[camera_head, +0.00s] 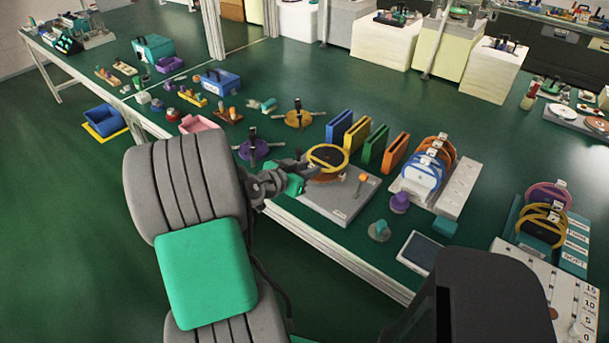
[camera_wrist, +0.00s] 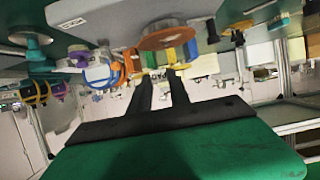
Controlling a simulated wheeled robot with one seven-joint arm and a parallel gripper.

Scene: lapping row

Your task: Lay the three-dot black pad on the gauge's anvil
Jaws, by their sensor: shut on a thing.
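A round black pad (camera_head: 327,156) with a yellow rim shows just beyond my gripper (camera_head: 305,171) in the head view. My gripper is shut on it at its near side. The pad is over an orange-brown disc (camera_head: 326,178) on the gauge's grey base plate (camera_head: 345,208); I cannot tell whether they touch. In the wrist view my gripper (camera_wrist: 159,78) points away from the camera, and an orange ring-shaped disc (camera_wrist: 168,39) shows beyond the fingertips, by the grey plate (camera_wrist: 85,12). The pad's dots cannot be made out.
Upright blue (camera_head: 338,127), yellow (camera_head: 357,134), green (camera_head: 376,146) and orange (camera_head: 396,152) slabs stand behind the gauge plate. A rack (camera_head: 459,186) of ringed discs stands to its right. An orange-topped peg (camera_head: 361,181) rises from the plate. A purple knobbed piece (camera_head: 399,202) stands nearby.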

